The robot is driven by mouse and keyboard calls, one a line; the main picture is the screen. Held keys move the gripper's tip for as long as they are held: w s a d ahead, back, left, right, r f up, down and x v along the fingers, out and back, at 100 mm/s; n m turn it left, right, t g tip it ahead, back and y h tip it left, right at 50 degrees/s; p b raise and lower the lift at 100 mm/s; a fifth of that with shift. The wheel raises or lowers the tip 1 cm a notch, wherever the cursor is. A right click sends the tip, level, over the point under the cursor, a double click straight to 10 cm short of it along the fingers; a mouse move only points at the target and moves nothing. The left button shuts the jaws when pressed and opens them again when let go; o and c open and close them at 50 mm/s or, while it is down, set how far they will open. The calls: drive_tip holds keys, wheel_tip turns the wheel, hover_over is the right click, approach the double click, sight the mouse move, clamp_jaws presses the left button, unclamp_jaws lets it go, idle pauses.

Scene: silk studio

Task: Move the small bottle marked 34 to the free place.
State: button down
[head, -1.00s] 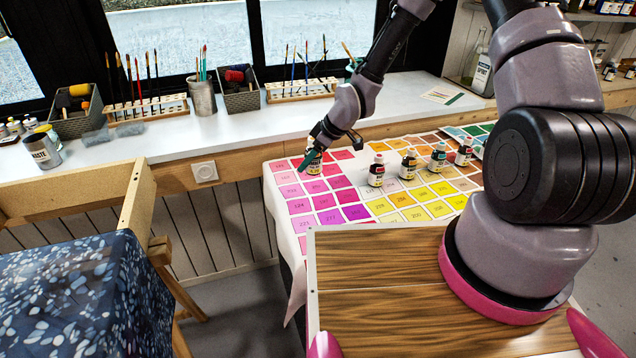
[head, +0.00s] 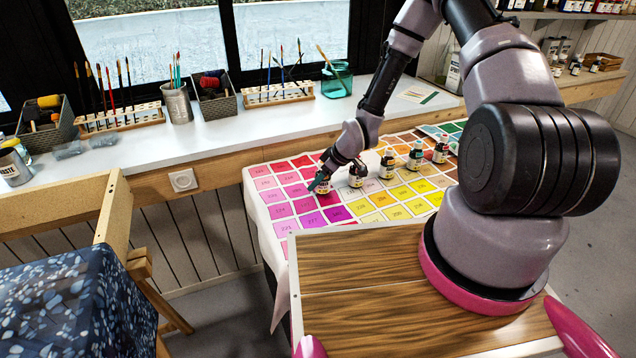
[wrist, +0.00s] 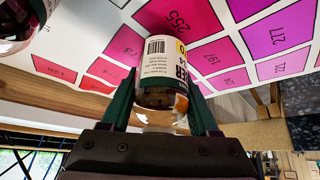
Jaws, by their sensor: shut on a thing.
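My gripper (head: 322,180) is shut on a small bottle (wrist: 160,68) with dark paint, a white label and a barcode. In the head view the held bottle is mostly hidden by my gripper, over the pink and magenta squares of the colour chart (head: 290,228). I cannot tell whether its base touches the chart. Several similar bottles stand in a slanting row to the right, the nearest one (head: 357,174) close beside my gripper.
Another bottle (wrist: 18,22) shows at the wrist view's upper left corner. Brush racks (head: 120,118), a metal cup (head: 178,104) and a teal jar (head: 337,80) stand on the white sill behind. The chart's magenta and yellow squares in front are clear.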

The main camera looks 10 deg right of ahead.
drive_tip(key=shift+f, duration=0.4)
drive_tip(key=shift+f, duration=0.15)
drive_tip(key=shift+c, duration=0.7)
unclamp_jaws()
